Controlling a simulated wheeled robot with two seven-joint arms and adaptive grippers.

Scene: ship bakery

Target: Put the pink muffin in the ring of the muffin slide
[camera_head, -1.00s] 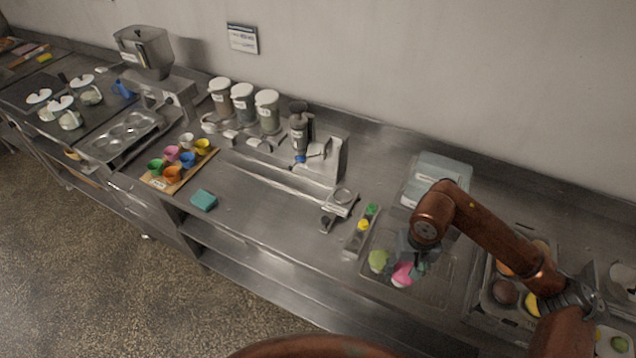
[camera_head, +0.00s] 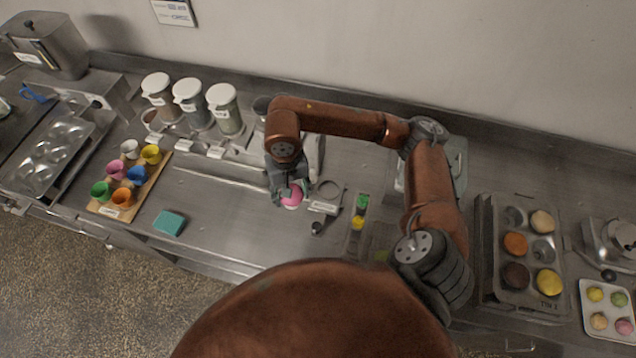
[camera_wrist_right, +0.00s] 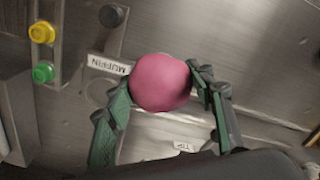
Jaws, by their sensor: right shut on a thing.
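The pink muffin (camera_head: 292,198) is held in my right gripper (camera_head: 289,188), above the counter just left of the ring (camera_head: 328,189) of the muffin slide. In the right wrist view the pink muffin (camera_wrist_right: 161,82) sits between the two green fingers of the right gripper (camera_wrist_right: 163,92). A plate labelled MUFFIN (camera_wrist_right: 108,65) shows just left of it, with part of a round outline below the label. The muffin hides part of the slide there. I cannot tell its exact height above it. My left gripper is not in view.
A strip with a green and a yellow button (camera_head: 358,222) lies right of the ring. A black knob (camera_head: 317,228) stands in front of it. Coloured cups on a board (camera_head: 110,210) and a teal sponge (camera_head: 169,223) are at left. A muffin tin (camera_head: 487,255) is at right.

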